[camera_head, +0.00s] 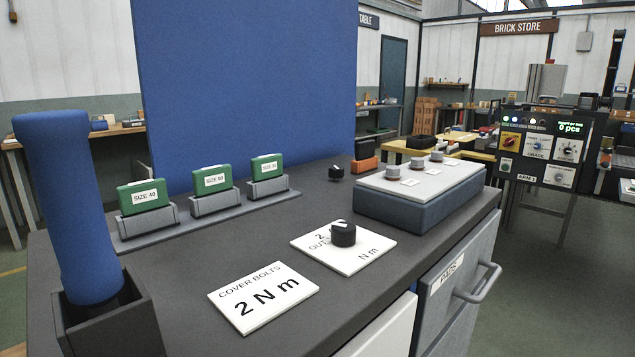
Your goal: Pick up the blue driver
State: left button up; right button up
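The blue driver (69,205) stands upright, tilted slightly, in a dark open-topped holder (112,329) at the near left of the dark bench. Its thick blue handle rises well above the holder; its lower end is hidden inside. Neither of my grippers shows in the head view, and nothing is seen touching the driver.
On the bench (190,268) stand several green size boxes in grey holders, a "COVER BOLTS 2 N m" card (263,297), another card (372,251) bearing a black knob (343,233), and a grey box (421,196) with knobs on top. A blue panel (245,85) rises behind.

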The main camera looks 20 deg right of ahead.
aim_at(56, 144)
jog(key=k+l+z, duration=0.3)
jog(key=k, duration=0.35)
jog(key=k+l+z, duration=0.25)
jog(key=k+l, duration=0.4)
